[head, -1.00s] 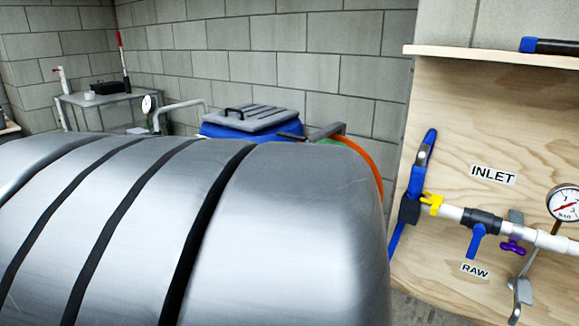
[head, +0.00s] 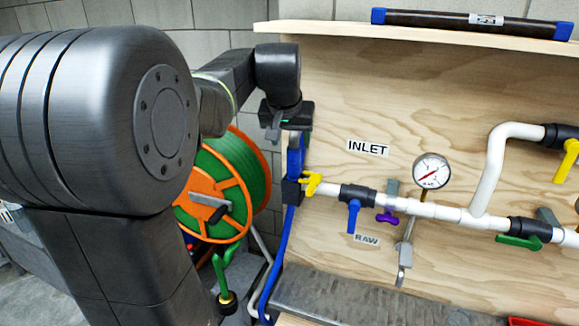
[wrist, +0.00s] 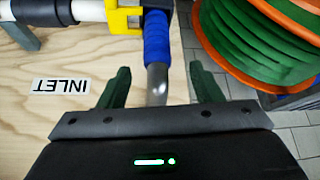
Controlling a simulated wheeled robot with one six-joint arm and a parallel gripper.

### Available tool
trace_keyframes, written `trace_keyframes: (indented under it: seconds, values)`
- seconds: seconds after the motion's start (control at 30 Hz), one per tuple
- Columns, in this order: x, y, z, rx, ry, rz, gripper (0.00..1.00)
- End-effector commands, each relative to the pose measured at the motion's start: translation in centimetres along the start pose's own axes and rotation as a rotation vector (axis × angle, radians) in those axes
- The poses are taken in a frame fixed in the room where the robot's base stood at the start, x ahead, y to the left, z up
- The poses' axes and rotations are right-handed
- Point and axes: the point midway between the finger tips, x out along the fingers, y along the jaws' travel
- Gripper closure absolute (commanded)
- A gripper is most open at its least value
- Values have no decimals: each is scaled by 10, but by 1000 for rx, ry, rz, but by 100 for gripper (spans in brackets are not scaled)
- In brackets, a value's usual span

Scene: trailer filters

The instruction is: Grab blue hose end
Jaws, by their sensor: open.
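The blue hose (head: 281,238) hangs at the left edge of the wooden panel, running down from a black clamp beside the yellow valve handle (head: 313,184). Its upper end (head: 294,142) sticks up above the clamp, just under my gripper (head: 288,132). In the wrist view the blue hose end (wrist: 157,80) shows a bare grey metal tip below a blue sleeve. My gripper (wrist: 159,70) is open there, with one green finger on each side of the tip. Gaps show on both sides, wider on the right. Depth between tip and fingers is hard to tell.
The wooden panel (head: 350,90) carries white pipe (head: 440,211), a gauge (head: 431,171) and a blue valve handle (head: 353,215) close right of the hose. An orange and green hose reel (head: 222,185) stands to the left. A shelf (head: 420,28) juts out above.

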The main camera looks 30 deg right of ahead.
Motion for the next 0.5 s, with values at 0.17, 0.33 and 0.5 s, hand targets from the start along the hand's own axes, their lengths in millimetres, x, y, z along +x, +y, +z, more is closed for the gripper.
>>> trace_keyframes:
  seconds: [0.17,0.33,0.5]
  values:
    - [26,0,0,0,-2,0,41]
    - [36,1,0,0,-1,0,41]
    - [60,4,-2,0,-3,0,41]
